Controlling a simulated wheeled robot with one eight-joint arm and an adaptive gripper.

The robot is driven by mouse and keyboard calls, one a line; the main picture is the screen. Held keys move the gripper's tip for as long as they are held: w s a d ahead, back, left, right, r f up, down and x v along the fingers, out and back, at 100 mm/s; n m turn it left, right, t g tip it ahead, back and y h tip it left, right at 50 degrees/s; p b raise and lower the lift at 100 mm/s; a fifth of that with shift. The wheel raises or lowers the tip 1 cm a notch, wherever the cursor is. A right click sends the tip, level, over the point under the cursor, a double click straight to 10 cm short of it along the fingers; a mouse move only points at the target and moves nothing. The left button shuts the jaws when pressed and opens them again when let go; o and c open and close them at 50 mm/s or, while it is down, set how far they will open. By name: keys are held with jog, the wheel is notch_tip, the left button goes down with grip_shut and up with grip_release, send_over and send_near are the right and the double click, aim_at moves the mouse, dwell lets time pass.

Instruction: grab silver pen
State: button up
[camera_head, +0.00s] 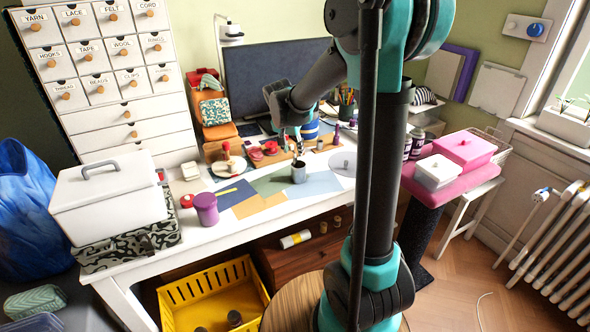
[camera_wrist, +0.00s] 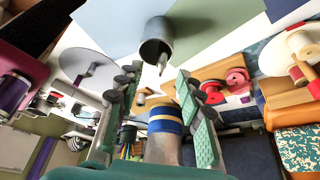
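A dark grey cup (camera_head: 298,174) stands on the white desk (camera_head: 190,244), on coloured paper sheets. In the wrist view the cup (camera_wrist: 157,36) is near the top centre, beyond my fingertips. A slim silvery tip, likely the silver pen (camera_wrist: 162,66), sticks out of its mouth; the rest is hidden inside. I cannot make out the pen clearly in the head view. My gripper (camera_head: 291,142) is above and behind the cup, pointing down toward it. In the wrist view my gripper (camera_wrist: 158,92) has its two fingers wide apart, with nothing held between them.
A blue-banded container (camera_wrist: 165,122) stands behind my gripper. Red spools (camera_head: 263,150) and a wooden-handled item on a plate (camera_head: 226,168) are to the left. A purple jar (camera_head: 206,209) is at the front left. Paper-covered desk in front of the cup is clear.

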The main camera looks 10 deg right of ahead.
aim_at(294, 158)
jog(key=shift+x, duration=3.3)
jog(key=shift+w, duration=0.1)
grip_shut()
